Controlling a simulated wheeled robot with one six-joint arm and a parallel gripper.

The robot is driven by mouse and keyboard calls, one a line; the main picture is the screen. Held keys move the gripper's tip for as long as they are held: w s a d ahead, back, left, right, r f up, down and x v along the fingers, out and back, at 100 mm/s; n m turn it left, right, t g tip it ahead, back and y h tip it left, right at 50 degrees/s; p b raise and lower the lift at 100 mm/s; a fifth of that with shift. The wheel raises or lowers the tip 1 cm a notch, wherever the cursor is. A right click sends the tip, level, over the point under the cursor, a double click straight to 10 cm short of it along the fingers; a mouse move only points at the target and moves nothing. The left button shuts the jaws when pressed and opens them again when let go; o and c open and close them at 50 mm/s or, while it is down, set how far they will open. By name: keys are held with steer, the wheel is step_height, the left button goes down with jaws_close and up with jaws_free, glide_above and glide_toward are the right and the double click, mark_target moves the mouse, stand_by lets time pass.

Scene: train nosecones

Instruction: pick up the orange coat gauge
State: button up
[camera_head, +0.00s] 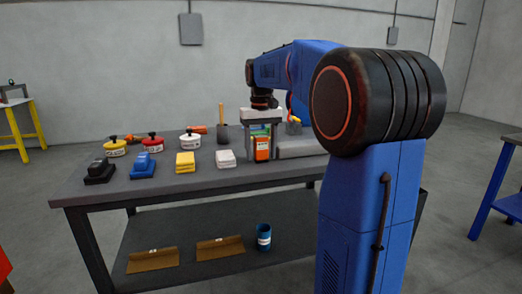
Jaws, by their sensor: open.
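The orange coat gauge (262,148) stands upright near the front edge of the grey table. It is an orange body with a dark band and a green upper part. The jaws are open. I cannot tell whether the fingers touch the gauge.
White (226,159) and yellow blocks (185,162) stand left of the gauge on the table (130,192). Blue and black sanding-type blocks and several round tins are farther left. A grey box (298,147) is close on the right. The lower shelf holds a blue can (264,237).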

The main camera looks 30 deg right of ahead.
steer(key=c, duration=1.2)
steer(key=shift+r, duration=0.1)
